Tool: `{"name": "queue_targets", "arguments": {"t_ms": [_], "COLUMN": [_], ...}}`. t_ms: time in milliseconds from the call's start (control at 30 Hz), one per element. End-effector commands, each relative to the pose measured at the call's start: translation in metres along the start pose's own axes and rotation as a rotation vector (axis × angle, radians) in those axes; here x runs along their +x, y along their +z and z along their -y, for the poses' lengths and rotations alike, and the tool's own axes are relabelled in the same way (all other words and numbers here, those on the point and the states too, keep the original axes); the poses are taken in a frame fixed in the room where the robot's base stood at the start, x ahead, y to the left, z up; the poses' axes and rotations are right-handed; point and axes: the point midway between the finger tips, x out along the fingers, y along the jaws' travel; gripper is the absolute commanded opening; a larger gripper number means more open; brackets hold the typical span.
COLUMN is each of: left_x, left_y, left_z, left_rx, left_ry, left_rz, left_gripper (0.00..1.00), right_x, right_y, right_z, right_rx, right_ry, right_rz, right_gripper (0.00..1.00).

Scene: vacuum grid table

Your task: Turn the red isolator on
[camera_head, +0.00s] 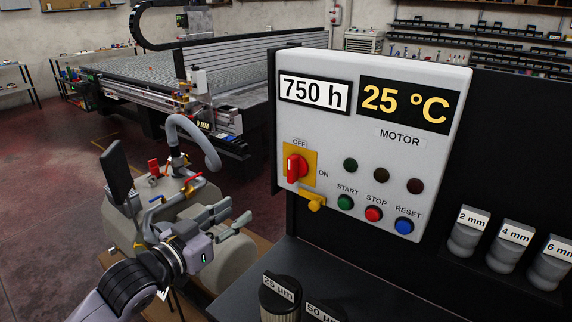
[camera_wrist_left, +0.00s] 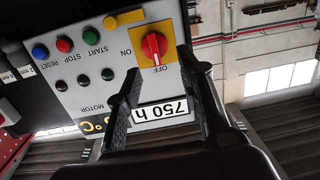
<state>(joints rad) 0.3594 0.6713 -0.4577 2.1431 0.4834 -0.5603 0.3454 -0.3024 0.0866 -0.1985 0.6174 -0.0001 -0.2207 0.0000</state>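The red isolator (camera_head: 297,167) is a red rotary knob on a yellow plate at the left of the white control panel (camera_head: 330,225). Its handle stands about upright, in line with the OFF label above it; ON is marked to its right. My left gripper (camera_head: 238,209) is open and empty, left of and below the isolator, apart from it, fingers pointing right. In the left wrist view the panel appears upside down, and the red knob (camera_wrist_left: 154,46) shows beyond and between the two spread fingers (camera_wrist_left: 158,62). My right gripper is not in view.
A yellow padlock-like part (camera_head: 316,201) hangs just below the isolator. START, STOP and RESET buttons (camera_head: 373,214) sit to its right. A grey tank with a hose (camera_head: 195,140) stands behind my left arm. Labelled filters (camera_head: 280,298) stand on the dark shelf below the panel.

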Motion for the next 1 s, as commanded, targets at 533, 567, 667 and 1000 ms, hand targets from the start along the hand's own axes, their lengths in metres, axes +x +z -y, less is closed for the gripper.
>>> {"name": "queue_targets", "arguments": {"t_ms": [533, 567, 667, 1000], "left_x": [0.062, 0.068, 0.090, 0.149], "left_y": [-0.045, -0.045, -0.046, -0.048], "left_z": [-0.013, -0.012, -0.014, -0.016], "left_rx": [0.009, 0.008, 0.010, 0.011], "left_ry": [0.050, 0.048, 0.049, 0.047], "left_rz": [-0.067, -0.066, -0.067, -0.064], "left_gripper": [0.35, 0.35, 0.35, 0.35], "right_x": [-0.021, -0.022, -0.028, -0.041], "right_y": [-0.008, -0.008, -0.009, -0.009], "right_z": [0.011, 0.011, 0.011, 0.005], "right_rx": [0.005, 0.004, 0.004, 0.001], "right_ry": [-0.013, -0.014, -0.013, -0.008], "right_rz": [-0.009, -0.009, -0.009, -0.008], "right_gripper": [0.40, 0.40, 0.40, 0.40]}}
